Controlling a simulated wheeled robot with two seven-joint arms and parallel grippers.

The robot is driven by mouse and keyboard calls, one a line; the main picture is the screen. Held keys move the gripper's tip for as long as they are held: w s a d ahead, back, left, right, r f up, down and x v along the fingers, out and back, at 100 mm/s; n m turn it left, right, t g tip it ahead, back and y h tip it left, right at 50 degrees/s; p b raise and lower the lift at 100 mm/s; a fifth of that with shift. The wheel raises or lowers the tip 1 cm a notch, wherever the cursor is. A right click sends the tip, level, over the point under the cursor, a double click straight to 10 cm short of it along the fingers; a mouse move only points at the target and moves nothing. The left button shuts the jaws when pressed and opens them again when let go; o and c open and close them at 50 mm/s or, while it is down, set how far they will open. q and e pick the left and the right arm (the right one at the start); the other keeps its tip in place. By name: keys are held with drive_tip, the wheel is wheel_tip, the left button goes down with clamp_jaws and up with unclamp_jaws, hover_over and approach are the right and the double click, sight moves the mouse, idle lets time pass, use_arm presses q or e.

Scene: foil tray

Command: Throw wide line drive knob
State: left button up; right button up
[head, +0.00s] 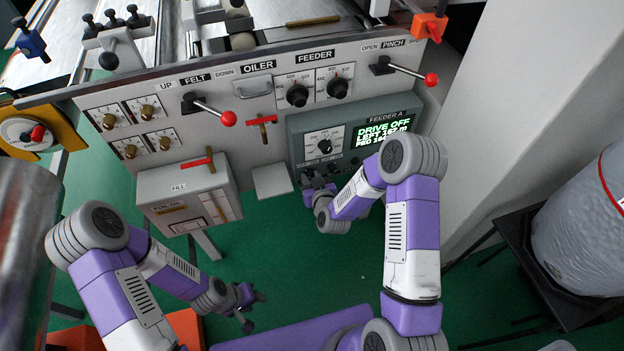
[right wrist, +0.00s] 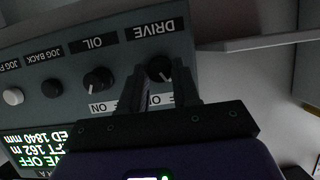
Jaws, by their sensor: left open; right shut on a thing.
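The drive knob (right wrist: 160,67) is a black round knob under the DRIVE label on the grey feeder panel (head: 296,140), seen upside down in the right wrist view. My right gripper (right wrist: 160,92) is shut on it, one finger on each side. In the head view my right gripper (head: 308,178) is at the panel's lower left and covers the knob there. The panel's display (head: 382,132) reads DRIVE OFF. My left gripper (head: 250,305) is open and empty, low over the green floor and away from the panel.
The oil knob (right wrist: 98,80) and jog buttons sit in the same row as the drive knob. Red-tipped levers (head: 228,118) stick out of the upper machine panel. A grey box (head: 187,186) hangs left of the feeder panel. A wrapped roll (head: 585,235) stands at right.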

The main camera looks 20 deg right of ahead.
idle(0.5)
drive_tip(key=o, duration=1)
drive_tip(key=shift+o, duration=0.2)
drive_tip(key=p+v, duration=0.2)
drive_tip(key=v, duration=0.5)
drive_tip(key=shift+s, duration=0.25)
drive_tip(key=shift+r, duration=0.15)
drive_tip(key=s+a+f+m+g+y+p, duration=0.1)
drive_tip(key=s+a+f+g+y+p, duration=0.1)
drive_tip(key=s+g, duration=0.4)
drive_tip(key=s+a+f+m+g+y+p, duration=0.1)
drive_tip(key=s+a+f+g+p, duration=0.3)
drive_tip(key=s, duration=1.1)
drive_tip(key=f+m+g, duration=0.1)
drive_tip(key=g, duration=0.2)
drive_tip(key=shift+s+f+y, duration=0.2)
drive_tip(key=shift+s+y, duration=0.05)
drive_tip(key=shift+y, duration=0.15)
